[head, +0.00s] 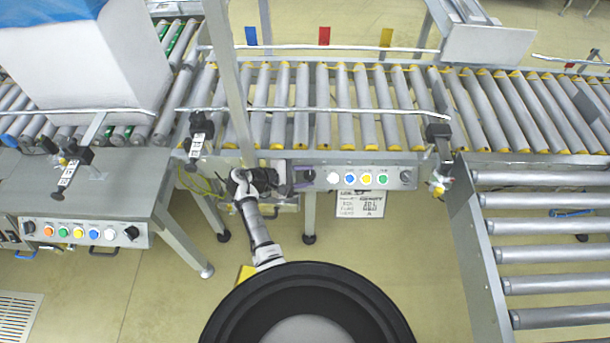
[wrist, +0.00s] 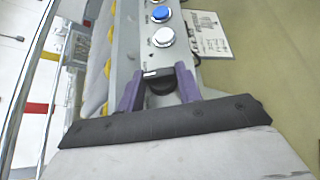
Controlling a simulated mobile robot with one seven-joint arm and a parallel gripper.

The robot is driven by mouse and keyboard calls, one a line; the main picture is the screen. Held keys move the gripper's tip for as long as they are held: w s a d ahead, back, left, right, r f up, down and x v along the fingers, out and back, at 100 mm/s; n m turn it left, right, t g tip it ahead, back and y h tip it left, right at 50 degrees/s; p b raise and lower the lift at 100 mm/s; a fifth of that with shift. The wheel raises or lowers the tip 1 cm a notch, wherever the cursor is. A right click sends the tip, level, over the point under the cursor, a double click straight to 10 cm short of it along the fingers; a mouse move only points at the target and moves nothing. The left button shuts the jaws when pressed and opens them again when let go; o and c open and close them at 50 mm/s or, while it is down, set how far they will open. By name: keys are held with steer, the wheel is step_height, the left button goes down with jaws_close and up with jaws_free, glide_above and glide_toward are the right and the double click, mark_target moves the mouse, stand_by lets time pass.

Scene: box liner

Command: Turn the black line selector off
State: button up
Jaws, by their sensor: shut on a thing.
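The black line selector (wrist: 162,87) is a dark round knob with a pale mark, at the end of a grey control panel (head: 345,180). My gripper (wrist: 159,72) has its purple fingers on either side of this knob and is shut on it. In the head view my gripper (head: 303,178) is at the panel's left end, left of the white button (head: 333,178). There the knob is mostly hidden by the fingers. The exact angle of the selector cannot be told.
Blue (head: 350,178), yellow (head: 367,179) and green (head: 383,179) buttons and another black knob (head: 406,177) sit further right on the panel. A second panel (head: 80,232) is at the left. Roller conveyors (head: 330,105) run behind. A metal post (head: 230,80) stands close to my arm.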

steer(key=shift+g, duration=0.3)
steer(key=o, duration=1)
steer(key=shift+r, duration=0.1)
